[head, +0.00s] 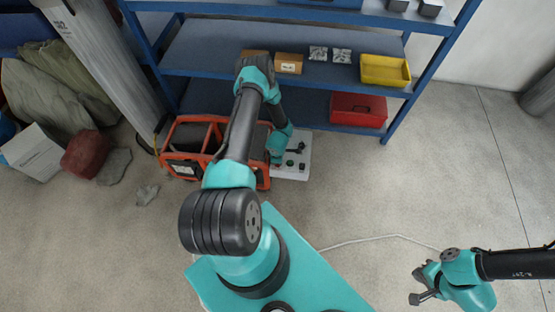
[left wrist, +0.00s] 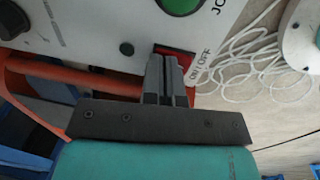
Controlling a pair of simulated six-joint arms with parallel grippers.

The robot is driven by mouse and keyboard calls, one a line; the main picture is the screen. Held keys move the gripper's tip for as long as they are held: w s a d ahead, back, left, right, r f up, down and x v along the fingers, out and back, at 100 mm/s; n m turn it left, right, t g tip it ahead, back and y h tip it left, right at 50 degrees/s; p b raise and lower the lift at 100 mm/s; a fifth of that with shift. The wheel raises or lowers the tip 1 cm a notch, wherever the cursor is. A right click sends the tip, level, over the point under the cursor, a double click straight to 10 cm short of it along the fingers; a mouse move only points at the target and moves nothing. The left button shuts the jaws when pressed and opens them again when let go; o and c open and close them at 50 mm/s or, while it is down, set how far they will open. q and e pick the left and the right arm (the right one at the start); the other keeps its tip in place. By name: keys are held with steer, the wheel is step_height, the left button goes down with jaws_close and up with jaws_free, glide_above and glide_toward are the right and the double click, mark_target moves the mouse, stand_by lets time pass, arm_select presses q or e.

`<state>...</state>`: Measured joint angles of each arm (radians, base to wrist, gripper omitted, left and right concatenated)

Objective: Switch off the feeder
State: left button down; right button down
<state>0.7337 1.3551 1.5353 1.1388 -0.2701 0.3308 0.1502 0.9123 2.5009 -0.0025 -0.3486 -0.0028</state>
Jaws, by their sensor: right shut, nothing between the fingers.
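The feeder is a white control box (head: 297,166) on the floor beside an orange-framed machine. In the head view the left arm hides part of the box. My right gripper (head: 420,285) is shut and empty, far right of the feeder.
The orange-framed machine (head: 186,170) stands left of the box. A blue shelf rack (head: 225,50) behind holds cartons (head: 288,63), a yellow bin (head: 385,70) and a red toolbox (head: 358,110). A white cable (head: 370,238) crosses the otherwise clear floor at right.

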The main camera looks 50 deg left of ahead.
arm_select(q)
steer(key=shift+s+d+f, duration=0.15)
steer(key=shift+s, duration=0.05)
steer(key=shift+s+d, duration=0.45)
steer(key=shift+s, duration=0.15)
steer(key=shift+w+r, duration=0.1)
steer(key=shift+r, duration=0.15)
steer(key=shift+r, duration=0.65)
step_height(320, 180, up, 12)
steer(key=s+d, duration=0.1)
steer(key=shift+s+r, duration=0.2)
